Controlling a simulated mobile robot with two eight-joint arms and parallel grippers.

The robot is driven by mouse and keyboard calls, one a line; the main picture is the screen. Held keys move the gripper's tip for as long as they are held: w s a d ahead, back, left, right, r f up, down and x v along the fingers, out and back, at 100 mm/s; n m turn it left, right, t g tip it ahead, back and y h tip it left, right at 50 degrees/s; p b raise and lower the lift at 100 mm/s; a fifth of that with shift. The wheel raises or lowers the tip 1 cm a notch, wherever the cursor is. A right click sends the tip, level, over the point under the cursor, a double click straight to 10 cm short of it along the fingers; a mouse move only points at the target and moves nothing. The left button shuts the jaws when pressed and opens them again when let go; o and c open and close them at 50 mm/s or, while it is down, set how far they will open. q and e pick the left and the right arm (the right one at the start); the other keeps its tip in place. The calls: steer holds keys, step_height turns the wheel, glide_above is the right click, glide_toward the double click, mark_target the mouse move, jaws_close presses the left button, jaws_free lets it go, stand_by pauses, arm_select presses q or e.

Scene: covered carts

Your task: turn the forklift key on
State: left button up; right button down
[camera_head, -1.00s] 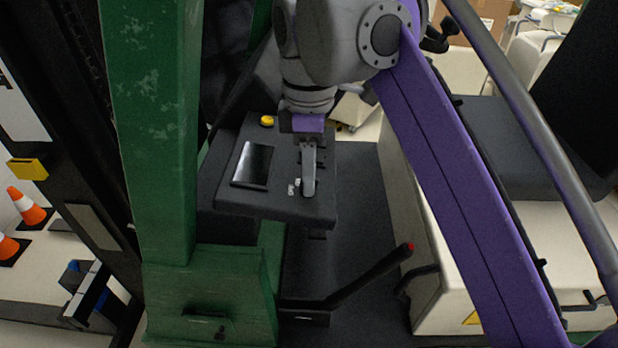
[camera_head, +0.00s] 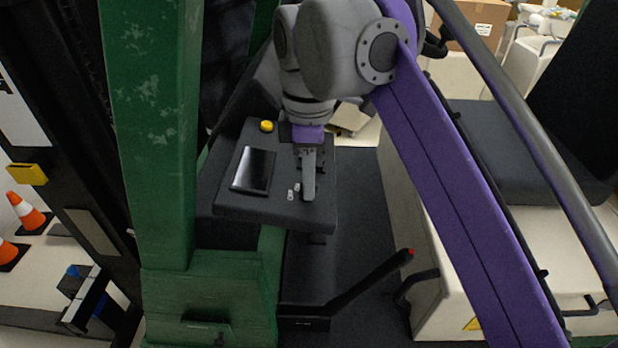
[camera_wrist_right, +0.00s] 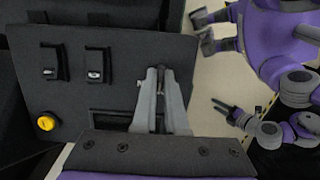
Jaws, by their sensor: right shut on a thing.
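The forklift's dark control panel (camera_head: 230,207) shows in the head view, with a black screen, a yellow button and small silver pieces on top. My right gripper (camera_head: 308,196) reaches down to the panel's right part, beside the silver pieces (camera_head: 290,194). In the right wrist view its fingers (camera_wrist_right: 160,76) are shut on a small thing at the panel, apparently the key. The fingers mostly hide the key, so its angle cannot be told. At the right of the wrist view, a dark forked end on a grey and purple arm seems to be my left gripper (camera_wrist_right: 228,110); its opening is unclear.
The yellow button (camera_head: 267,126) and black screen (camera_head: 253,170) lie left of my right gripper. A green post (camera_head: 155,130) stands left of the panel. A red-tipped lever (camera_head: 370,284) rises below. A dark seat (camera_head: 490,150) is at the right.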

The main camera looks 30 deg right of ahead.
arm_select(q)
steer(key=shift+r, duration=0.2)
arm_select(e)
steer(key=m+p, duration=0.2)
steer(key=shift+r+m, duration=0.15)
steer(key=shift+m, duration=0.25)
steer(key=m+p, duration=0.1)
steer(key=m, duration=0.1)
steer(key=shift+w+m+g+y, duration=0.1)
steer(key=shift+m+g+y, duration=0.2)
steer(key=shift+g+y, duration=0.1)
steer(key=m+p, duration=0.1)
steer(key=m, duration=0.2)
steer(key=shift+d+y+p, duration=0.1)
steer(key=shift+y+p, duration=0.2)
steer(key=shift+p, duration=0.05)
arm_select(q)
step_height(320, 180, up, 6)
steer(key=w, duration=0.1)
steer(key=shift+w+r+p, duration=0.15)
steer(key=shift+w+p, duration=0.2)
steer(key=shift+w, duration=0.05)
arm_select(e)
steer(key=shift+m+y, duration=0.3)
steer(key=shift+m, duration=1.3)
steer(key=c, duration=1)
jaws_free()
steer(key=shift+o, duration=0.2)
